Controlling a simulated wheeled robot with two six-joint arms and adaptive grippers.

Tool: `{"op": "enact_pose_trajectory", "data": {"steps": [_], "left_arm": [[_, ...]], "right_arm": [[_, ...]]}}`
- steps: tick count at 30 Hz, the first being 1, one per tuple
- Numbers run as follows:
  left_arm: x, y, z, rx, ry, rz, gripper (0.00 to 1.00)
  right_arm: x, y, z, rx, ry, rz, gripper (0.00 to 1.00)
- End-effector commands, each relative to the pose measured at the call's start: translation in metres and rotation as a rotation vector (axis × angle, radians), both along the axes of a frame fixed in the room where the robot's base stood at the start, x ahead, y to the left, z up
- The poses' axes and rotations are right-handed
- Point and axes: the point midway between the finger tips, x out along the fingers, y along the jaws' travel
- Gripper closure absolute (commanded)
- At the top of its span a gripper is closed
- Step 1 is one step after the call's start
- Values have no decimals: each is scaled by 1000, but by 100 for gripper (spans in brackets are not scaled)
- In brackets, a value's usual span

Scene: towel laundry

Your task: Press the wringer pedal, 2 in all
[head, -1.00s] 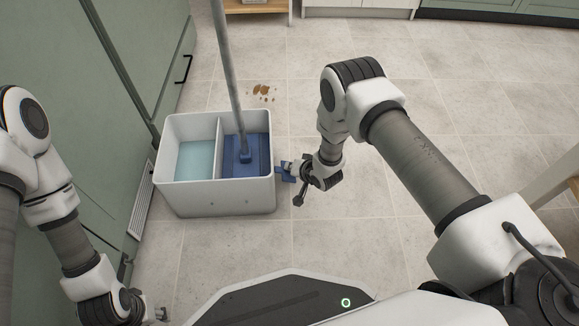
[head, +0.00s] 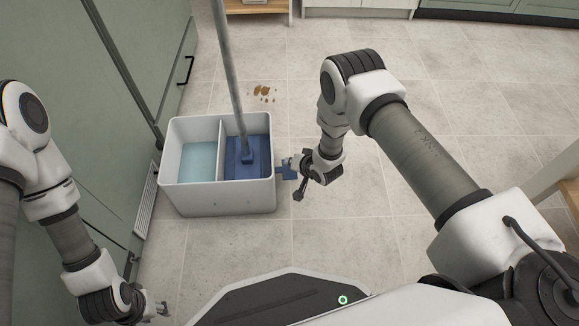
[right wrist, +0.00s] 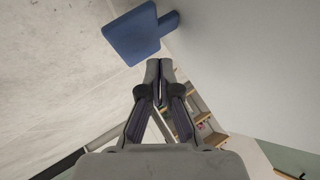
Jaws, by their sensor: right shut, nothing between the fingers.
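The wringer pedal is a small blue plate (head: 289,170) on the right side of the white two-part bucket (head: 218,197). It shows large and blue in the right wrist view (right wrist: 132,36). My right gripper (head: 301,163) is shut and empty, close by the pedal and partly over it in the head view. In the right wrist view its closed fingertips (right wrist: 159,66) are just below the pedal's picture, with a gap. A mop (head: 234,85) stands with its head in the bucket's blue wringer side. My left gripper (head: 162,309) is at the lower left; its jaws are too small to judge.
Water fills the bucket's left compartment (head: 198,160). Brown spots (head: 264,92) lie on the tiles behind the bucket. Green cabinets (head: 120,90) stand close on the left. The tiled floor right of the bucket is open.

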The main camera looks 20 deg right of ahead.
Motion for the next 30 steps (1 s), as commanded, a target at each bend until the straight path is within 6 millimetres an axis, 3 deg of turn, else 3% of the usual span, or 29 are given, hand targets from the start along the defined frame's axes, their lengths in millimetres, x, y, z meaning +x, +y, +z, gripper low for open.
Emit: {"op": "enact_pose_trajectory", "data": {"steps": [1,11,30], "left_arm": [[0,0,10,0,0,0,60],[0,0,37,0,0,0,60],[0,0,36,0,0,0,60]], "right_arm": [[0,0,11,0,-1,-1,100],[0,0,42,0,-1,0,100],[0,0,41,0,-1,-1,100]]}}
